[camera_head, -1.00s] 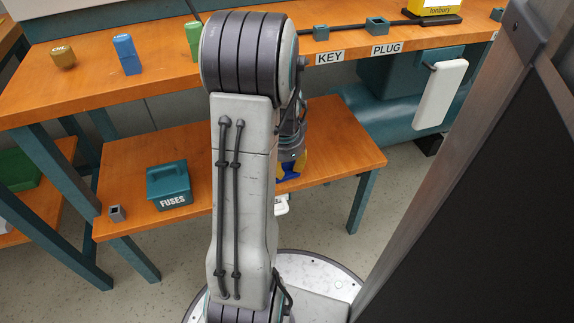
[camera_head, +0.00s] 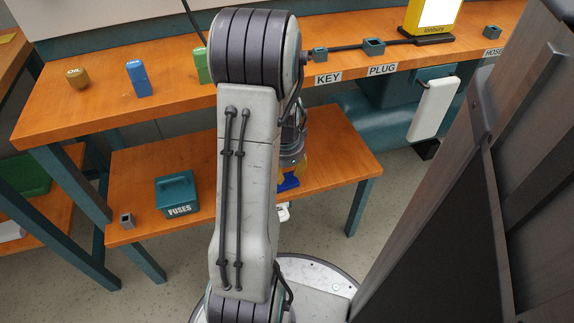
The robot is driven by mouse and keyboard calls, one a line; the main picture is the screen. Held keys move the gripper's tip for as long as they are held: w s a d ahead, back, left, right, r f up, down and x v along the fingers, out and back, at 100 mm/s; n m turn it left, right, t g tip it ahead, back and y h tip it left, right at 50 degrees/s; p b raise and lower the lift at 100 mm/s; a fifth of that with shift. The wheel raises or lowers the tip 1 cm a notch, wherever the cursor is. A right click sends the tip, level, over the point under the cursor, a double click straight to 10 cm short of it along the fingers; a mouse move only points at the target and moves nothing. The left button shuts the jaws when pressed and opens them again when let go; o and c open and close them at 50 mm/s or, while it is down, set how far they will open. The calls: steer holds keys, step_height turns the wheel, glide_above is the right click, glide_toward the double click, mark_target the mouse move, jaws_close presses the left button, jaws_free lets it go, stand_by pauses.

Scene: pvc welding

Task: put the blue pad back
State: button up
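A small blue piece (camera_head: 288,182), which may be the blue pad, shows at the lower end of my arm, just right of the big arm link and in front of the lower shelf. My gripper (camera_head: 291,168) is mostly hidden behind my own arm link, pointing down over the shelf. Its fingers cannot be made out, so I cannot tell whether it holds the blue piece. A blue block-shaped container (camera_head: 138,80) stands upright on the upper bench at the left.
A FUSES box (camera_head: 177,194) and a small grey socket (camera_head: 127,220) sit on the lower shelf (camera_head: 335,160). A dark framed panel (camera_head: 430,250) blocks the right side.

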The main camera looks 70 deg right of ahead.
mark_target(287, 186)
step_height(287, 186, up, 2)
steer(key=p, duration=0.3)
steer(key=shift+a+r, duration=0.15)
steer(key=shift+r, duration=0.1)
step_height(287, 186, up, 6)
steer(key=a+p, duration=0.1)
steer(key=p, duration=0.4)
steer(key=shift+p, duration=0.35)
steer(key=shift+s, duration=0.1)
steer(key=shift+s, duration=0.1)
